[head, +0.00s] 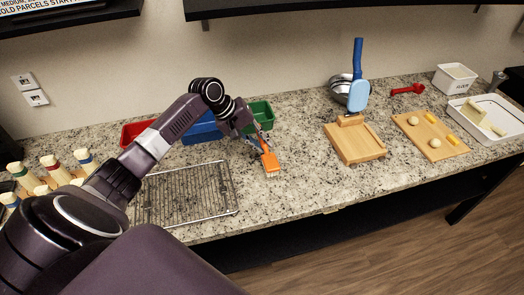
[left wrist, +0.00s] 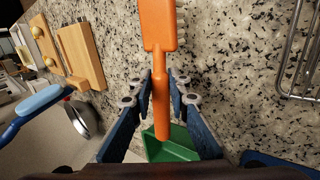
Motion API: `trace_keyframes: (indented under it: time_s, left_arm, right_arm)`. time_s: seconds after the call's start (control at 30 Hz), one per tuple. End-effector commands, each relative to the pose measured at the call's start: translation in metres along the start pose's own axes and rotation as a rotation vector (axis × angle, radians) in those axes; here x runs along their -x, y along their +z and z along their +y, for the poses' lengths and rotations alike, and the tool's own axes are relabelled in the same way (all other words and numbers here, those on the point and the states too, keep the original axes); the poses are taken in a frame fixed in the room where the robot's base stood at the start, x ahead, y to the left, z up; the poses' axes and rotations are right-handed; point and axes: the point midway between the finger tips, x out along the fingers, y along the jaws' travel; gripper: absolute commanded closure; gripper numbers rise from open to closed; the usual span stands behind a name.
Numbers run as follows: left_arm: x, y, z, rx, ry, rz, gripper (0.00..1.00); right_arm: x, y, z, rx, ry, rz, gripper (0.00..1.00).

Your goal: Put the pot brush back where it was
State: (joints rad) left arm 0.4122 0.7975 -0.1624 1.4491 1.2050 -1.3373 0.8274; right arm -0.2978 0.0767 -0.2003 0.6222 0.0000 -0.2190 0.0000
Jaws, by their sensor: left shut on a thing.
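An orange brush (head: 270,162) with pale bristles is held in my left gripper (head: 258,141), above the counter between the wire rack and the wooden tray. In the left wrist view, the orange brush (left wrist: 160,60) has its handle between the two fingers of my left gripper (left wrist: 160,88), and its head points away from the palm. The bristles (left wrist: 182,70) show along one side. Whether the head touches the counter is unclear. A green bin (head: 262,113) stands just behind the gripper; it also shows in the left wrist view (left wrist: 175,148). My right gripper is not in view.
A wire rack (head: 188,194) lies left of the brush. Red (head: 135,133) and blue (head: 203,130) bins stand behind my arm. To the right are a wooden tray (head: 356,145), an upright blue utensil (head: 358,92), a metal bowl (head: 339,90) and a cutting board (head: 445,145). Counter between is clear.

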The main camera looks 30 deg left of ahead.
Motion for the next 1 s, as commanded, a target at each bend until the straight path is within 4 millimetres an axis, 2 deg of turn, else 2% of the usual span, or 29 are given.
trace_keyframes:
  time_s: [0.3,0.67,0.7,0.8,0.83,1.0]
  left_arm:
    - [-0.033,0.001,-0.022,0.001,-0.002,-0.002,1.00]
    - [-0.037,0.001,-0.025,0.000,-0.001,-0.001,1.00]
    - [-0.037,0.001,-0.025,0.000,-0.001,-0.001,0.81]
    - [-0.037,0.001,-0.025,-0.001,-0.002,-0.001,0.70]
    - [-0.037,0.001,-0.025,-0.001,-0.002,-0.001,0.66]
    - [-0.037,0.001,-0.025,-0.001,-0.002,-0.001,0.66]
  right_arm:
    - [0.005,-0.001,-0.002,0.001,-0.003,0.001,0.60]
    - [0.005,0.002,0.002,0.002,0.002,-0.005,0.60]
    - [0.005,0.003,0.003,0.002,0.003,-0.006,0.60]
    - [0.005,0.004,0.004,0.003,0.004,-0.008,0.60]
    - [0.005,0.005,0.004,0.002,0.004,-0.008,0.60]
    - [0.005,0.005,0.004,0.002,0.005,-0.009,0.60]
